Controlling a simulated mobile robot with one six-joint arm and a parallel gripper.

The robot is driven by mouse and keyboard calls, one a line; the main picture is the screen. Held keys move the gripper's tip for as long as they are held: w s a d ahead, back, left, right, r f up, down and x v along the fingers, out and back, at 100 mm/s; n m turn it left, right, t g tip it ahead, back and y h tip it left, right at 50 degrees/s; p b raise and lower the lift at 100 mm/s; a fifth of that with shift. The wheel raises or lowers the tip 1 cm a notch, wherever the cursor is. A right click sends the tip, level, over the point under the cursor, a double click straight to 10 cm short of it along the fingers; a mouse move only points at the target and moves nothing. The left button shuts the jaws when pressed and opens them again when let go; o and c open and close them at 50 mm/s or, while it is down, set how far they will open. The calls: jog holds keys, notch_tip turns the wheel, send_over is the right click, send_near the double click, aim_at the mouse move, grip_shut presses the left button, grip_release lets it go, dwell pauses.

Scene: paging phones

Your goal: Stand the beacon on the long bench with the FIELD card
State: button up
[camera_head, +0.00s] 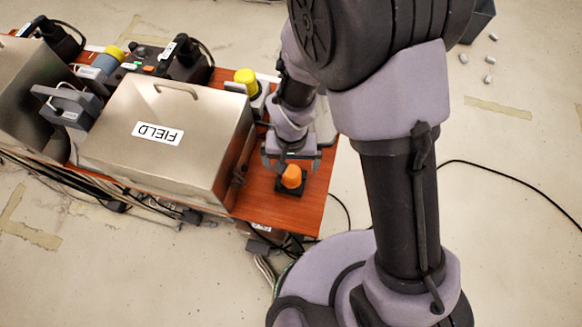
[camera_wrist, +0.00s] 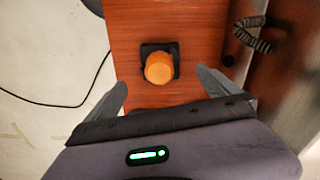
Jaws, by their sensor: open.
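The beacon, an orange cap (camera_head: 292,176) on a square black base, stands upright on the bare wooden end of the bench (camera_head: 310,206). My gripper (camera_head: 291,160) is open, just behind the beacon in the head view, and seems to hold nothing. In the wrist view the beacon (camera_wrist: 159,68) lies between and slightly beyond the two spread fingertips, with clear gaps on both sides. I cannot tell the exact height of the fingers over the bench.
The large metal box (camera_head: 150,165) stands close left of the beacon, with a coiled cord (camera_wrist: 252,34) on its side. A yellow-capped item (camera_head: 246,82) and several dark devices stand behind it. Cables (camera_head: 150,215) hang along the bench's front edge. Floor at right is mostly open.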

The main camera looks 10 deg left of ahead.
notch_tip(320, 180, up, 3)
jog(key=shift+f, duration=0.2)
jog(key=shift+w+d+r, duration=0.1)
jog(key=shift+r, duration=0.15)
jog(key=d+r+m+t+y, duration=0.1)
jog(key=d+r+m+t, duration=0.1)
jog(key=d+r, duration=0.6)
jog(key=d+r+m+t+y, duration=0.1)
jog(key=d+r+m, duration=0.15)
jog(key=r, duration=1.05)
jog(key=s+d+r+m+t, duration=0.1)
jog(key=s+d+r+t, duration=0.1)
jog(key=s+d+r, duration=0.3)
notch_tip(320, 180, up, 2)
jog(key=shift+s+d+t, duration=0.25)
jog(key=shift+s+t, duration=0.15)
jog(key=shift+s, duration=0.8)
